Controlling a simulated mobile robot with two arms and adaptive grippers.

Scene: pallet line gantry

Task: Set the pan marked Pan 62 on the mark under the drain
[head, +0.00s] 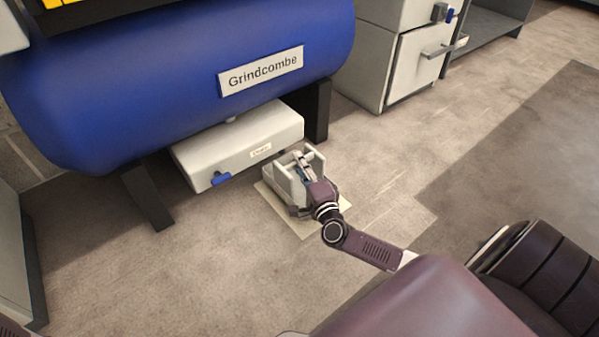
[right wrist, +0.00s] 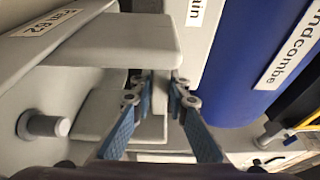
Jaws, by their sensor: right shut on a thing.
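The pale grey pan (head: 274,182) is in front of the drain box in the head view. In the right wrist view the pan (right wrist: 115,42) carries a label reading "Pan 62". My right gripper (head: 304,168) is shut on an upright part of the pan; its blue fingers (right wrist: 159,90) show on either side of it. The mark (head: 318,227), a cream square on the floor, shows beneath and in front of the pan. I cannot tell whether the pan touches the floor. The white drain box (head: 235,143) hangs under the blue tank. My left gripper is not in view.
The blue tank (head: 180,75) labelled "Grindcombe" stands on dark legs (head: 148,197) behind the pan. A white cabinet (head: 415,65) stands at the back right. Floor to the right is clear.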

